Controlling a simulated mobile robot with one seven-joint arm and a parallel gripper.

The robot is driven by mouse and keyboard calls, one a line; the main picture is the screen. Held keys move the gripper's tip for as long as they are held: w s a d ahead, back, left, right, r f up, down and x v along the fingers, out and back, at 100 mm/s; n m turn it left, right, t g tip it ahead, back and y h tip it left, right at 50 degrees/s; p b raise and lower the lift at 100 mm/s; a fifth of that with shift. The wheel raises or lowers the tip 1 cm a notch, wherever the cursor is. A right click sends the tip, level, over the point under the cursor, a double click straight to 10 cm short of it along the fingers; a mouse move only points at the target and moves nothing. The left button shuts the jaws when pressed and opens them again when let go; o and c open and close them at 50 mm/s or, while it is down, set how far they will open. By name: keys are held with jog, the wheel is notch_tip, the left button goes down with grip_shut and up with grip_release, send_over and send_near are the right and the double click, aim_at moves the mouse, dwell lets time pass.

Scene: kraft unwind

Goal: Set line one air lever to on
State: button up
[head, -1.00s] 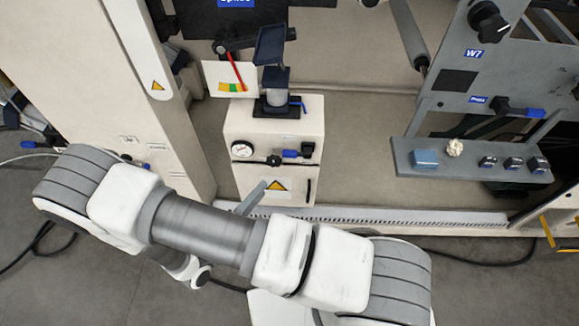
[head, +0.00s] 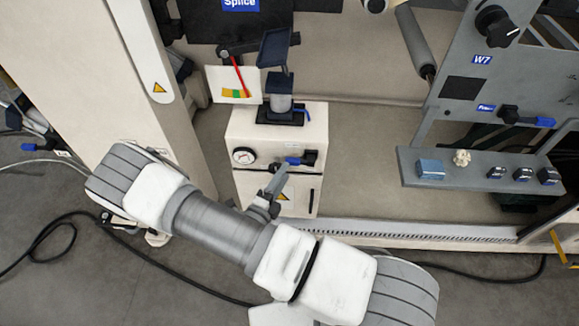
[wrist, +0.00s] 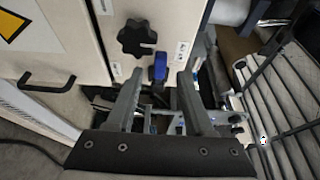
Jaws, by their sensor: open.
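A small blue lever (head: 293,161) sits on the upper front of the cream cabinet (head: 250,128), right of a round gauge (head: 243,156). In the wrist view the blue lever (wrist: 160,68) stands beside a black star knob (wrist: 136,38), with small white labels on either side that I cannot read. My gripper (head: 280,174) is in front of the cabinet, just below the lever. In the wrist view my gripper (wrist: 158,80) is open, with the lever appearing between its fingertips. I cannot tell whether either finger touches it. Nothing is held.
A bracket with a red pointer (head: 239,76) stands above the cabinet. A grey shelf (head: 480,176) with small items is at the right, below another blue-handled valve (head: 537,121). The wrist view shows a black cabinet handle (wrist: 46,84). A black cable (head: 160,272) lies on the floor.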

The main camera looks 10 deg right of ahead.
aim_at(300, 160)
jog(key=shift+b+x, duration=0.3)
jog(key=shift+x, duration=1.9)
jog(key=shift+c, duration=0.3)
grip_shut()
